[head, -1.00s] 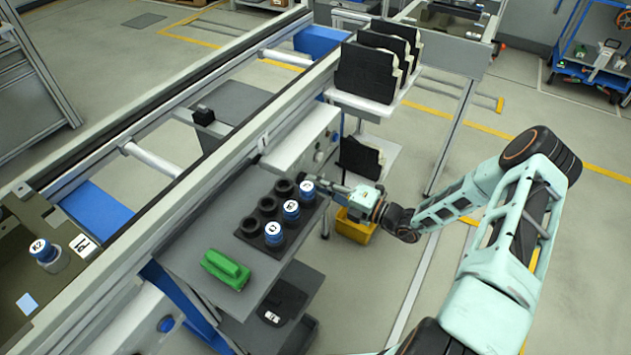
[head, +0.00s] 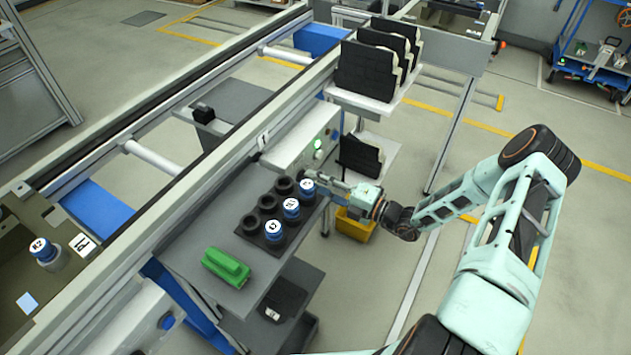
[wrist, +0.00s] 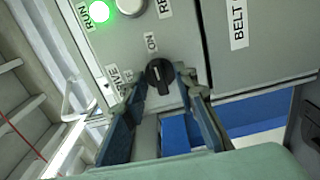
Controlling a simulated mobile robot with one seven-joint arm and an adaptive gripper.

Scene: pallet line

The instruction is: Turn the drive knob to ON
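The black drive knob (wrist: 160,76) sits on the grey control panel (wrist: 255,62) in the wrist view. Its grip ridge stands close to upright in the picture, its upper end toward the ON label (wrist: 151,42). My gripper (wrist: 161,75) has a dark blue finger on each side of the knob, spread with a gap at least on the left; whether the right fingertip touches cannot be told. The green RUN lamp (wrist: 130,5) is lit, and its glow also shows in the head view (head: 318,144). In the head view my gripper (head: 325,181) hides the knob.
A shelf beside the panel holds black cups and several blue-and-white topped parts (head: 291,208). A green block (head: 226,266) lies nearer on it. A yellow bin (head: 354,225) is below my gripper. Black parts stand on the rack (head: 369,105) behind. Open floor lies to the right.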

